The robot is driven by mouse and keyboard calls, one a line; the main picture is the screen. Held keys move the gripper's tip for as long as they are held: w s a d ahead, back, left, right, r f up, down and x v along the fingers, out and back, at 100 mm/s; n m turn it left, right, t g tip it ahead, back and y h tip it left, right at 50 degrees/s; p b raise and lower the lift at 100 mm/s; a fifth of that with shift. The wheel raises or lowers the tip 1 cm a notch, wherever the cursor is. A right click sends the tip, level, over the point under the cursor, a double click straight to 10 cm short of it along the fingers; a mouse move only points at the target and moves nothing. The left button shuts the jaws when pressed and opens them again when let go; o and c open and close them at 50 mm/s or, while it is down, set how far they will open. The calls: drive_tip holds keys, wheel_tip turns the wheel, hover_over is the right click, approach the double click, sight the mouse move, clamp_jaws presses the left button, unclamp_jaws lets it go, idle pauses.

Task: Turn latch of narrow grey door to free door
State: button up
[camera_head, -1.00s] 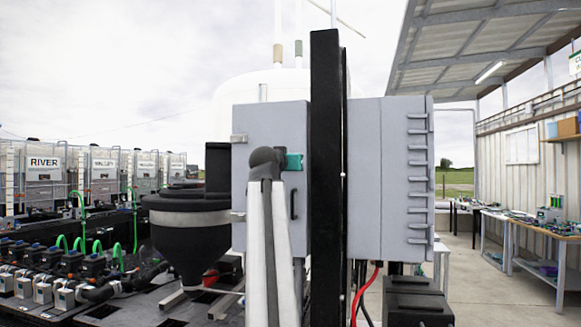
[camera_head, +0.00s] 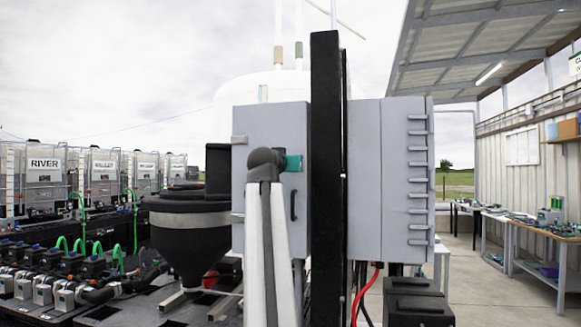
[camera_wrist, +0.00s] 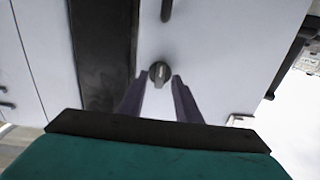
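The narrow grey door (camera_head: 262,120) is the flat front of a grey cabinet in the head view, left of a black post. It looks closed. Its dark handle (camera_head: 293,206) shows beside my arm. In the wrist view the door (camera_wrist: 215,45) fills the middle, with the dark handle (camera_wrist: 167,9) at the top. The latch (camera_wrist: 160,72) is a round dark knob with a pale mark. My gripper (camera_wrist: 160,84) is open, its two fingers apart with their tips close to the knob's sides. Contact cannot be told. My arm hides the latch in the head view.
The black post (camera_head: 326,150) stands close right of the door. Another grey cabinet (camera_head: 365,180) is right of it. A dark hopper (camera_head: 188,230) stands close on the left. White tanks (camera_head: 45,180) line the far left. Workbenches (camera_head: 535,232) are far right.

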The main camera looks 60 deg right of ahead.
drive_tip(key=p+v, duration=0.3)
drive_tip(key=v, duration=0.9)
drive_tip(key=shift+a+p, duration=0.2)
drive_tip(key=shift+p, duration=0.2)
idle(0.3)
